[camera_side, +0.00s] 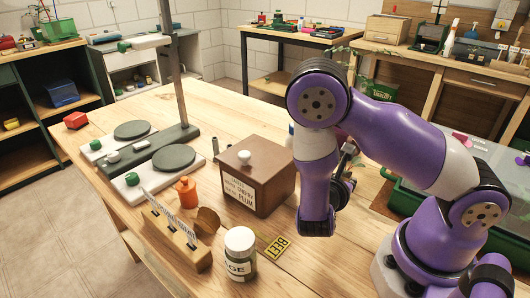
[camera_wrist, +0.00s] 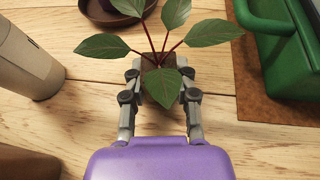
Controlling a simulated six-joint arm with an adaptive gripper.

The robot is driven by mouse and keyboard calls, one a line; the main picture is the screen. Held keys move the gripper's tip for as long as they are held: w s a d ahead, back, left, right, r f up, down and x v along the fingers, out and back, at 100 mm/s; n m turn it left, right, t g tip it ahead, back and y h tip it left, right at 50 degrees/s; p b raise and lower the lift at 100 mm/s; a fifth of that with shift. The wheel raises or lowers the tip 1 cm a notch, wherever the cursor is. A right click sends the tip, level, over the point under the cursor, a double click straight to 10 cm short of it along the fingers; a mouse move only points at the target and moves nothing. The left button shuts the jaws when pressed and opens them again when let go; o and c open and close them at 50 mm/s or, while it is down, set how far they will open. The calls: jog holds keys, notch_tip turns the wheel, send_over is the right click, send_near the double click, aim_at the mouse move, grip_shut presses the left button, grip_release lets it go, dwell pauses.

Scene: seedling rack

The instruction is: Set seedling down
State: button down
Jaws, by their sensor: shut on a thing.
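In the wrist view, my gripper (camera_wrist: 160,90) is shut on the seedling (camera_wrist: 176,36), which has several green leaves on reddish stems. Its root plug (camera_wrist: 143,64) is a dark brown block between the two fingers, partly covered by the leaves. The wooden tabletop shows below it; I cannot tell whether the plug touches it. A brown round dish (camera_wrist: 108,14) lies just beyond the seedling at the top of the view. In the side view my arm hides most of the gripper, and the seedling is not clear there.
A green container (camera_wrist: 285,45) on a brown mat (camera_wrist: 262,105) stands at the right in the wrist view, and a grey-beige cylinder (camera_wrist: 25,62) at the left. In the side view, a brown box (camera_side: 257,178), a white jar (camera_side: 240,255) and a yellow tag (camera_side: 278,248) are near my arm.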

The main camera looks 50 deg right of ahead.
aim_at(345, 174)
jog(key=shift+r, duration=0.8)
notch_tip(345, 174, up, 2)
jog(key=shift+r, duration=0.2)
jog(key=w+r+v, duration=0.2)
jog(key=v, duration=1.1)
jog(key=w+r+n+t+y, duration=0.1)
jog(key=w+r+n+t, duration=0.1)
jog(key=w, duration=0.1)
jog(key=w+a+r+n+t+y, duration=0.1)
jog(key=w+r+n+t+y, duration=0.1)
jog(key=w+n+t, duration=0.1)
jog(key=w+r+n+t+y, duration=0.1)
jog(key=w+r+n+t, duration=0.1)
jog(key=w+t, duration=0.1)
jog(key=shift+w+a+r+n, duration=0.2)
jog(key=shift+w+r+n, duration=0.1)
jog(key=shift+r+n, duration=0.1)
notch_tip(345, 174, up, 11)
jog(key=w+n+t+y, duration=0.2)
jog(key=n+y, duration=0.3)
jog(key=shift+w+a+f+t, duration=0.15)
jog(key=shift+w+f+t, duration=0.1)
jog(key=shift+w+t, duration=0.1)
